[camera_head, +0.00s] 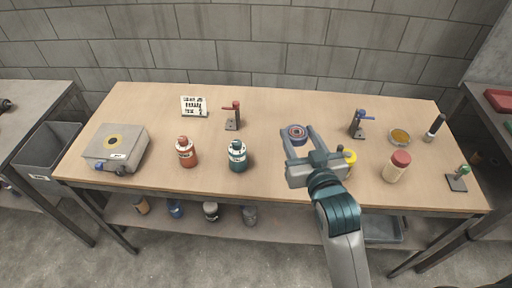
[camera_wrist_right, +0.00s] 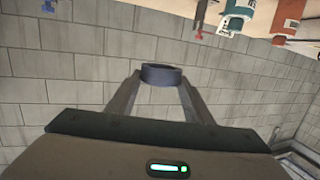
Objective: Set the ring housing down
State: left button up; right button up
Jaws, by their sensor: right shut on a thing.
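The ring housing (camera_head: 297,130) is a small dark ring with reddish and blue tones inside in the head view. It shows as a dark blue-grey band in the right wrist view (camera_wrist_right: 161,74). My right gripper (camera_head: 298,135) is shut on it, with one finger on each side. The wrist view shows the ring against the wall, apart from the tabletop, so it is held above the table (camera_head: 275,103). The exact height cannot be told. My left gripper is in neither view.
A red bottle (camera_head: 186,153) and a teal bottle (camera_head: 237,157) stand left of my gripper. A red stand (camera_head: 234,116) and a blue stand (camera_head: 359,125) are farther back.

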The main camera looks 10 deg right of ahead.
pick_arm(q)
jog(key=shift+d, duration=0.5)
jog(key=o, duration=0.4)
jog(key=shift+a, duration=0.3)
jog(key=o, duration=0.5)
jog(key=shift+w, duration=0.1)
pick_arm(e)
jog(key=shift+w+f, duration=0.15)
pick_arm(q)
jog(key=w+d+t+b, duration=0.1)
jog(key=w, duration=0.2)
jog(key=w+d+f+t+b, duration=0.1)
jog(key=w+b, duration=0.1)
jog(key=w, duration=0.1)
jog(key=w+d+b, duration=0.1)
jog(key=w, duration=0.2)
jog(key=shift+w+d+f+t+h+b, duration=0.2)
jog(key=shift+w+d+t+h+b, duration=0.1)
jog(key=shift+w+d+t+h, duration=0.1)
pick_arm(e)
jog(key=w+d+f, duration=0.1)
jog(key=w+f, duration=0.9)
jog(key=shift+w+d+h, duration=0.15)
jog(key=shift+w+h, duration=0.15)
jog(key=shift+w, duration=0.05)
jog(key=shift+f, duration=0.15)
